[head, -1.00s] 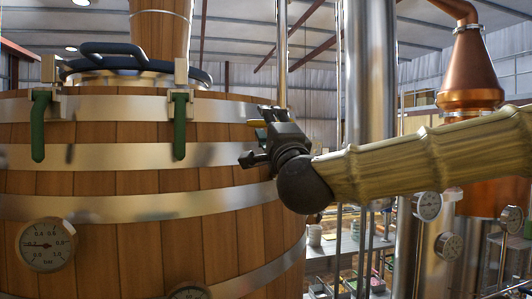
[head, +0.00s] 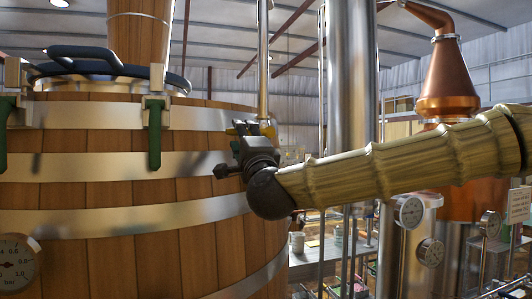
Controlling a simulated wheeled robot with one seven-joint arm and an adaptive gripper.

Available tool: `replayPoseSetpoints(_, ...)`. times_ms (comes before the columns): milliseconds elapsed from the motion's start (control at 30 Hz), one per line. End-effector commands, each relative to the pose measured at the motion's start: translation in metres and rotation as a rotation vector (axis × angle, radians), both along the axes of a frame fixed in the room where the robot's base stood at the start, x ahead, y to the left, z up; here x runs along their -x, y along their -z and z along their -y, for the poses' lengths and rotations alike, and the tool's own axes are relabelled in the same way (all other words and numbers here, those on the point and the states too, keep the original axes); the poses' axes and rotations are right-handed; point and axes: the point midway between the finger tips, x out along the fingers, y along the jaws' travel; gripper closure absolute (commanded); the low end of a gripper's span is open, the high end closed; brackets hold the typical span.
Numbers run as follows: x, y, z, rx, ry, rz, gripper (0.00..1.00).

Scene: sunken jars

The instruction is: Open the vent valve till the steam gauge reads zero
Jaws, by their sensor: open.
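A round white gauge (head: 14,262) marked in bar is on the wooden vat's front at the lower left. The left frame edge cuts it, and its needle reading is unclear. A small yellow part (head: 238,130), perhaps the vent valve's handle, shows at the vat's upper right, by the foot of a thin vertical pipe (head: 263,70). My gripper (head: 232,152) is open right in front of it and hides much of it. I cannot tell whether the jaws touch it or are around it.
The wooden vat (head: 110,195) with steel hoops fills the left. Its lid (head: 105,75) has a dark ring handle and green clamps (head: 155,135). A thick steel column (head: 352,80), a copper still (head: 449,85) and other gauges (head: 408,210) stand right, with shelves behind.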

Motion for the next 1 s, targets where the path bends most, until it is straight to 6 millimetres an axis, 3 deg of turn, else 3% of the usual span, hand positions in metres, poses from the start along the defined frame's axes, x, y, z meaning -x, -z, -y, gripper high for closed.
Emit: replayPoseSetpoints(1000,-0.024,-0.011,-0.007,0.000,0.002,0.000,0.60)
